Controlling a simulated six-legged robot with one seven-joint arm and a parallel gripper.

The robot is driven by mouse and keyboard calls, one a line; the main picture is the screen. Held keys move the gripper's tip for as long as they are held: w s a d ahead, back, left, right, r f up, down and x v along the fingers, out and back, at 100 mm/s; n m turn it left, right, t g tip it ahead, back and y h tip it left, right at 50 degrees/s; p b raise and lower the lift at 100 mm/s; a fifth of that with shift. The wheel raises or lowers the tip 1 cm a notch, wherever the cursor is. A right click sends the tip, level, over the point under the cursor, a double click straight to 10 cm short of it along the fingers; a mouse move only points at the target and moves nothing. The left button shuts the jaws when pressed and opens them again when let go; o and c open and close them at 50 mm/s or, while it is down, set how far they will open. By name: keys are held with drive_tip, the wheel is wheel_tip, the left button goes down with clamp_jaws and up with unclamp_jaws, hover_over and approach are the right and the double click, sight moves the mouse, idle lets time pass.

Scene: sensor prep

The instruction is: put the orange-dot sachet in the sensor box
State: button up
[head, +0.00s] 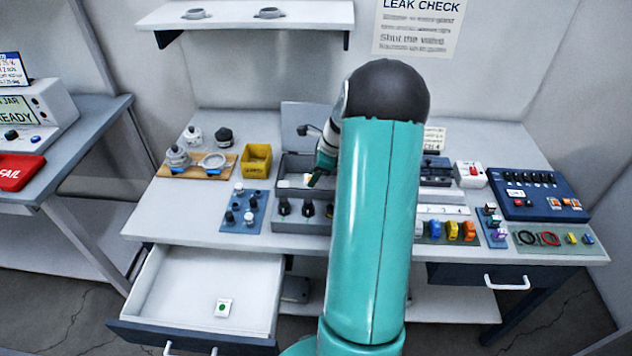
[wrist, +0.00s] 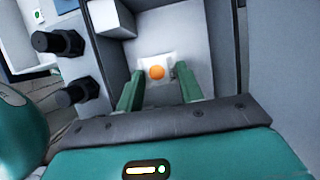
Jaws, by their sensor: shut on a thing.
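The orange-dot sachet (wrist: 157,71) is small and white with an orange dot. In the wrist view it sits between the green fingertips of my gripper (wrist: 155,76), which is shut on it. The sensor box (head: 292,166) is a grey box with its lid raised, at the middle of the bench. In the head view my gripper (head: 315,179) is over the box's front right part, partly hidden by my arm. In the wrist view the box's grey interior (wrist: 186,30) lies around and beyond the sachet. I cannot tell whether the sachet touches its floor.
A white block (wrist: 111,17) sits at a corner inside the box. Black knobs (head: 284,207) stand along the grey unit in front. A yellow bin (head: 256,161) is to the left. The open drawer (head: 190,290) holds a green-dot sachet (head: 224,307). My arm hides part of the bench.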

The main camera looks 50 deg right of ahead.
drive_tip(key=shift+w+d+f, duration=0.15)
drive_tip(key=shift+d+f, duration=0.35)
drive_tip(key=shift+f, duration=1.6)
drive_tip(key=shift+f, duration=0.15)
drive_tip(key=o, duration=0.9)
drive_tip(key=shift+o, duration=0.2)
